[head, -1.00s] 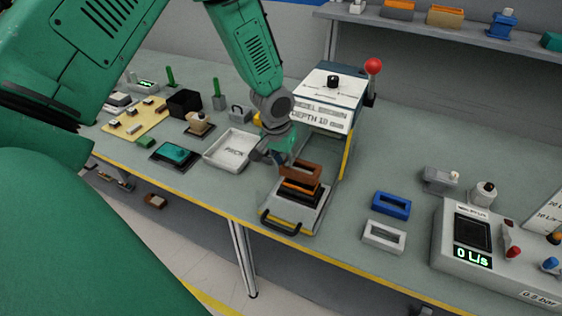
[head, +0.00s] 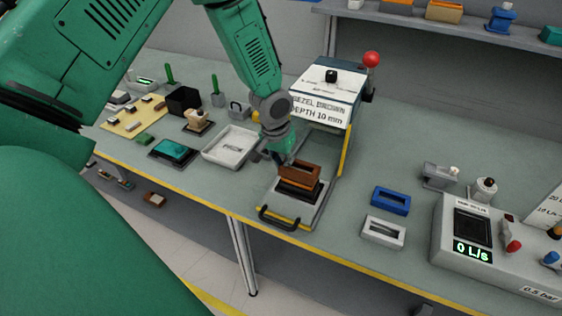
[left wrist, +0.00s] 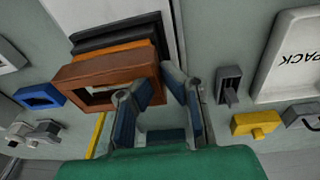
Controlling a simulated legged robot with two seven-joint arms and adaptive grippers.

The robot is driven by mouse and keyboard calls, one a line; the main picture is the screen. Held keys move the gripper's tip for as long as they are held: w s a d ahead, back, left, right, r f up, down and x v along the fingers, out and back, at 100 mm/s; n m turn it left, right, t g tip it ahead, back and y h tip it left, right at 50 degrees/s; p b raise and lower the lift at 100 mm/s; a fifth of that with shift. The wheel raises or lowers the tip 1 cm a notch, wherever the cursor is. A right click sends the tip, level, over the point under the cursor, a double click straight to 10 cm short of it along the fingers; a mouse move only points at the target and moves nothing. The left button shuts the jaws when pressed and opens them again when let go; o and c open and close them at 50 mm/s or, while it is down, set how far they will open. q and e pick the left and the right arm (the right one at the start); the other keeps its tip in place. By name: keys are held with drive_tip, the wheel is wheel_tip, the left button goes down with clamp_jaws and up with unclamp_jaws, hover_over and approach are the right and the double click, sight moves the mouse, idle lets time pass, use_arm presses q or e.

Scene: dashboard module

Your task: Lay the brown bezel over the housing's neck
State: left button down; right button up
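The brown bezel (head: 298,174) is a rectangular frame directly above the dark housing (head: 297,191) on the handled base plate (head: 301,213). In the left wrist view the brown bezel (left wrist: 108,76) shows in front of an orange layer (left wrist: 116,52) and black layers (left wrist: 118,32). Whether it touches the orange layer is hard to tell. My left gripper (head: 284,164) is at the bezel's left end. In the left wrist view its fingers (left wrist: 150,88) straddle one end wall, one inside the opening, and appear shut on it. My right gripper is not in view.
A sign box (head: 322,95) reading "BEZEL BROWN DEPTH 10 mm" stands behind the housing, with a red-knobbed lever (head: 371,60). A white tray (head: 231,148) lies left. A blue frame (head: 390,201) and a white frame (head: 383,233) lie right, with free bench behind them.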

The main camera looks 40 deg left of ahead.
use_arm(q)
drive_tip(key=shift+a+f, duration=0.35)
drive_tip(key=shift+f, duration=0.1)
drive_tip(key=c, duration=1.6)
unclamp_jaws()
drive_tip(key=shift+a+f, duration=0.15)
drive_tip(key=shift+a, duration=0.3)
drive_tip(key=shift+c, duration=0.2)
drive_tip(key=shift+a, duration=0.15)
drive_tip(key=shift+d, duration=0.75)
drive_tip(key=shift+a, duration=0.15)
